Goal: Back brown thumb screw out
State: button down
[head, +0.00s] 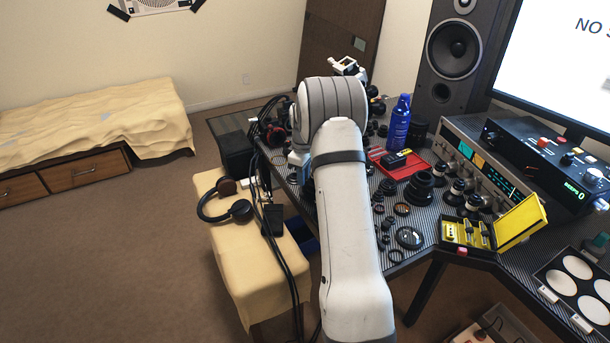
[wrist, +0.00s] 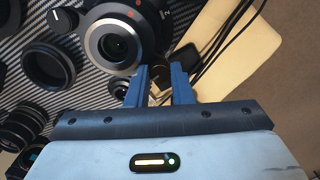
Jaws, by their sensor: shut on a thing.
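In the wrist view, my gripper (wrist: 160,78) has its two blue fingers closed around a small dark brown piece (wrist: 160,70), which looks like the thumb screw; the fingers hide much of it. The piece sits right beside a large lens body (wrist: 98,45) with a silver front ring and black barrel; I cannot tell whether it still touches it. In the head view my own arm hides the gripper, the screw and this lens.
Black lens rings (wrist: 48,65) lie on the striped table left of the lens. Black cables (wrist: 222,40) and a yellow padded bench (wrist: 245,55) are at the right.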

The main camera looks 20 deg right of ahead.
dwell(0.4)
jog(key=c, duration=1.3)
grip_release()
jog(key=shift+o, duration=0.2)
jog(key=shift+r, duration=0.1)
jog(key=shift+r+p, duration=2.45)
jog(key=shift+r, duration=1.45)
